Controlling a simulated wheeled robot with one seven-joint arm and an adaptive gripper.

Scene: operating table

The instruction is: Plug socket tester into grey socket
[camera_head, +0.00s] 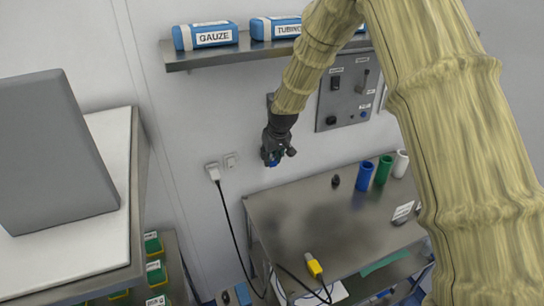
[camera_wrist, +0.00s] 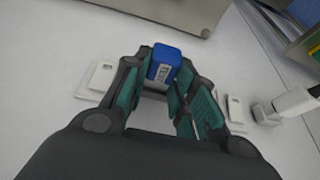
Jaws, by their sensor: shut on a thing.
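My gripper (camera_head: 277,156) is in front of the pale wall, above the left part of the metal table. In the wrist view my gripper (camera_wrist: 160,95) has its teal-padded fingers closed on the socket tester (camera_wrist: 165,64), a blue block with a white printed label. I cannot tell which is the grey socket. The tester's prongs are hidden, as is any contact with the wall.
A white plug (camera_head: 213,171) with a black cable sits on the wall beside a socket (camera_head: 231,160). The metal table (camera_head: 300,218) holds blue, green and white cups (camera_head: 383,169) and a yellow tool (camera_head: 313,266). A shelf (camera_head: 215,57) and a switch panel (camera_head: 347,92) are above.

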